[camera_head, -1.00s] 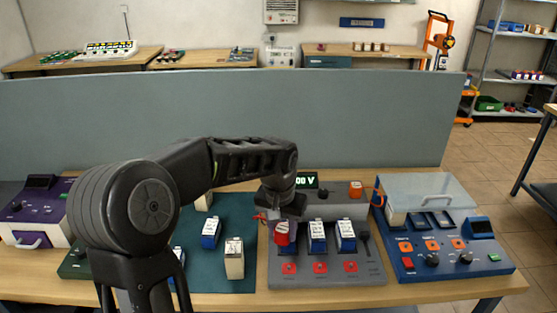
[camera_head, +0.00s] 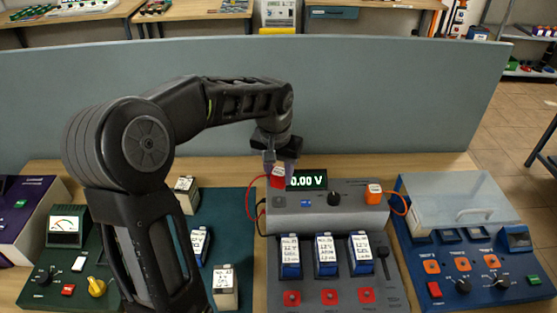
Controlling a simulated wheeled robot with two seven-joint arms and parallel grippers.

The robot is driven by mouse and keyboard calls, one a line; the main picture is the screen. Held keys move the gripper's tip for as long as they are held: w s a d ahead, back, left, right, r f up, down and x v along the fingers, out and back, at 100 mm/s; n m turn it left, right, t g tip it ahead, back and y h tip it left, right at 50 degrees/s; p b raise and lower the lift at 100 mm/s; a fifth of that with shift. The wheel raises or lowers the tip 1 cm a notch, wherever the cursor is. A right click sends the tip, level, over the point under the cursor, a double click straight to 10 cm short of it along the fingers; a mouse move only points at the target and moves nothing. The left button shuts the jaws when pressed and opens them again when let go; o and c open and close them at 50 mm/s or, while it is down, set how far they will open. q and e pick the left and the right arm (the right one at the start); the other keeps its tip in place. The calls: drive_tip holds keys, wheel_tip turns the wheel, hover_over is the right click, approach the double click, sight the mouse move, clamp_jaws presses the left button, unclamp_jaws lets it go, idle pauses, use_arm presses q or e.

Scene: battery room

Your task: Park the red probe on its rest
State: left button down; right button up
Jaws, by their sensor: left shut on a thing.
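The red probe (camera_head: 278,178) has a white label on top. It is upright at the back left of the grey tester (camera_head: 340,216), just left of its lit display (camera_head: 307,180), which reads 0.00 V. My left gripper (camera_head: 277,166) is shut on the probe from above. A red cable (camera_head: 250,196) loops from the probe down to the tester's left side. The probe's rest is not clearly seen; I cannot tell whether the probe touches it. My right gripper is not in view.
Three blue-and-white batteries (camera_head: 326,254) stand in the tester's bays. An orange block (camera_head: 374,194) with an orange cable is at its back right. A blue device with a clear lid (camera_head: 440,200) stands right. A grey partition (camera_head: 400,100) rises behind. My left arm hides part of the teal mat (camera_head: 240,220).

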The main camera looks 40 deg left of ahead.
sight(279, 199)
use_arm(q)
drive_tip(key=shift+s+d, duration=0.1)
drive_tip(key=shift+f, duration=1.1)
drive_tip(key=shift+f+b, duration=1.1)
drive_tip(key=shift+f, duration=0.7)
drive_tip(key=shift+f+b, duration=0.6)
drive_tip(key=shift+b, duration=0.1)
drive_tip(key=c, duration=1.2)
unclamp_jaws()
